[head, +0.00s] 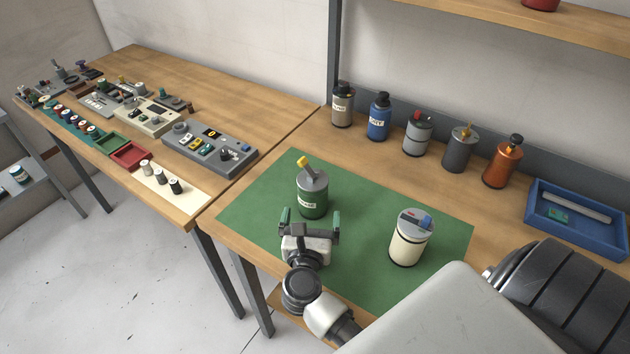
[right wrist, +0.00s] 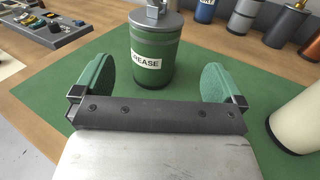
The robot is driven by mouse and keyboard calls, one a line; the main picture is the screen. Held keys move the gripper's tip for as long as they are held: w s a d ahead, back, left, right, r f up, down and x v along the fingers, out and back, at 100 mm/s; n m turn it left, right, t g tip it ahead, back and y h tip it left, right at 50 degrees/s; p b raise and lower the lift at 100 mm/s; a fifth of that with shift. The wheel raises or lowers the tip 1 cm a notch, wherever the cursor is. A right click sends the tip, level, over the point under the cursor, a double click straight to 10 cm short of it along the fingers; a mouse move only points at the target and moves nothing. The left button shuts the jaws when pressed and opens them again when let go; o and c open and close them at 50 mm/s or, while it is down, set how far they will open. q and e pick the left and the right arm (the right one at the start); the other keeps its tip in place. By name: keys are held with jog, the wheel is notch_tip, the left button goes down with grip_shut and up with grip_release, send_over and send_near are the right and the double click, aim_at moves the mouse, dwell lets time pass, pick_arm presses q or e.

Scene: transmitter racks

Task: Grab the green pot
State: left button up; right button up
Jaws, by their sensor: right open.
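The green pot (head: 312,199) stands upright on the green mat (head: 262,205), with a grey lid, a yellow piece on top and a white label. In the right wrist view the pot (right wrist: 154,60) shows its label ending in "REASE", and its top is cut off by the frame edge. My right gripper (head: 309,217) is open just in front of the pot. In the right wrist view its two green finger pads (right wrist: 155,85) are spread wide, with the pot beyond and between them. Nothing is held. My left gripper is not in view.
A cream pot (head: 410,239) stands on the mat to the right. Several pots line the back, including a blue one (head: 379,117) and an orange one (head: 503,162). A blue tray (head: 542,220) lies at the right. A second table (head: 240,97) on the left holds panels and small parts.

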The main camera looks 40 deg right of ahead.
aim_at(311, 197)
jog(key=x, duration=0.1)
jog(key=p+x, duration=0.1)
jog(key=x, duration=0.1)
jog(key=shift+w+r, duration=0.1)
jog(key=shift+r, duration=0.3)
jog(key=shift+w+d+f, duration=0.1)
jog(key=shift+w+d, duration=0.35)
jog(key=shift+w, duration=0.05)
jog(key=p+x, duration=0.2)
jog(key=x, duration=0.2)
jog(key=shift+w+a+f+p, duration=0.1)
jog(key=shift+w+a+p, duration=0.05)
jog(key=shift+w+p, duration=0.15)
jog(key=shift+w+d+f, duration=0.15)
jog(key=shift+w+d, duration=0.15)
jog(key=shift+d, duration=0.05)
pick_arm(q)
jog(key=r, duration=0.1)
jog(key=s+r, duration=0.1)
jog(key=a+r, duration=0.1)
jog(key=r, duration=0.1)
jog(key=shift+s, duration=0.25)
pick_arm(e)
jog(key=c, duration=0.4)
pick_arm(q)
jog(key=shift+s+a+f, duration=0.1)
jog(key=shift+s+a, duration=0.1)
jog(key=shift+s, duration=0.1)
pick_arm(e)
jog(key=c, duration=0.7)
